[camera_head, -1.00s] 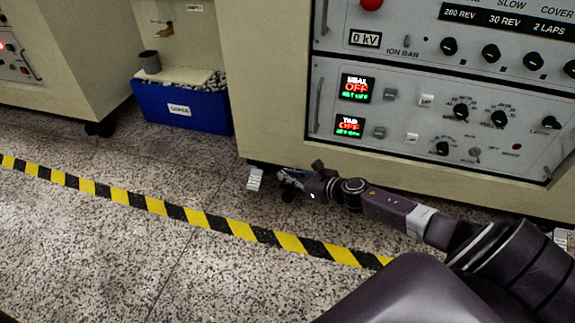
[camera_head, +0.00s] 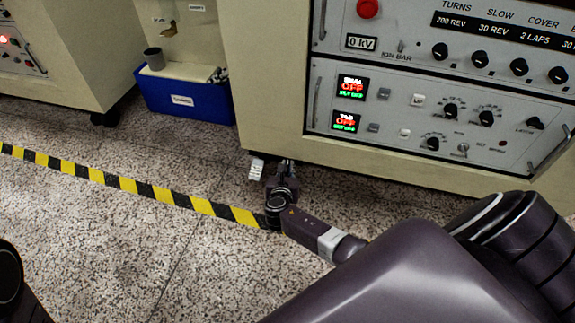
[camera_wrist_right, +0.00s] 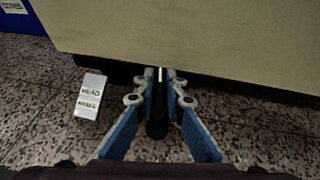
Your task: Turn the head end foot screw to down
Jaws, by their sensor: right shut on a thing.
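The head end foot screw (camera_wrist_right: 157,126) shows in the right wrist view as a dark, narrow upright piece with a rounded near end, under the front edge of the cream cabinet (camera_wrist_right: 190,45). My right gripper (camera_wrist_right: 160,88) has its blue-padded fingers on both sides of it, shut on it. In the head view my right gripper (camera_head: 286,167) reaches under the cabinet's lower left corner, pointing toward it, and hides most of the screw. A white tag (camera_wrist_right: 88,97) reading HEAD stands on the floor just left of the fingers. My left gripper is out of view.
A blue bin (camera_head: 185,98) stands left of the cabinet. A control panel (camera_head: 400,105) with switches and knobs is on the cabinet front above the gripper. Yellow-black floor tape (camera_head: 130,186) crosses the speckled floor, which is open to the left.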

